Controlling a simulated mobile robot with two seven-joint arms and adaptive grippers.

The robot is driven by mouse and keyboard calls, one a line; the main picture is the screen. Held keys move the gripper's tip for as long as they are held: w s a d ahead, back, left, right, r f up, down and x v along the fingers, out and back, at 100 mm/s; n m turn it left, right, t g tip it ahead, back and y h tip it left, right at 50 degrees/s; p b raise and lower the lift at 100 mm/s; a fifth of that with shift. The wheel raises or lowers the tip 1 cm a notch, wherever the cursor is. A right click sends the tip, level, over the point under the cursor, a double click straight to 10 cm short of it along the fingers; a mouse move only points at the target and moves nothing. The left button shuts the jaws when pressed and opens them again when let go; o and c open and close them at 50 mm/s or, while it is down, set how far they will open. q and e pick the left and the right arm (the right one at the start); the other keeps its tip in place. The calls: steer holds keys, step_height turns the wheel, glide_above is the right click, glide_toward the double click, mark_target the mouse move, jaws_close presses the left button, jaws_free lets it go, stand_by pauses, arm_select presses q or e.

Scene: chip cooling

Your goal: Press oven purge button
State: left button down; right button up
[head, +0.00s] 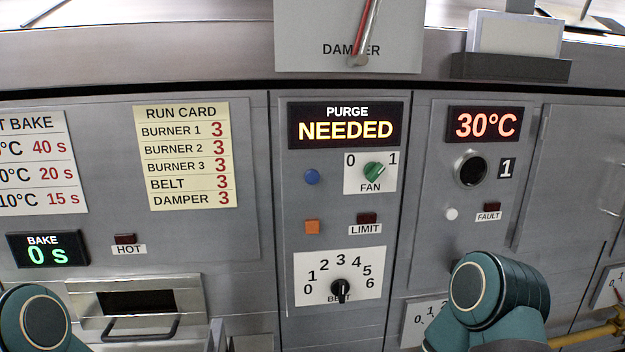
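The centre panel has a display (346,124) reading "PURGE NEEDED" in lit letters. Neither button has a readable label. To the right of the blue button is a green FAN knob (373,170) on a plate marked 0 and 1; it appears turned toward 1. Parts of my two arms show at the bottom left and bottom right, away from both buttons. Neither gripper's fingers can be made out.
A display (485,124) reads 30°C at right. A RUN CARD (186,157) hangs left. A DAMPER lever (366,35) stands above. The space before the centre panel is clear.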

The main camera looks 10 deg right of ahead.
jaws_close()
stand_by(0.9)
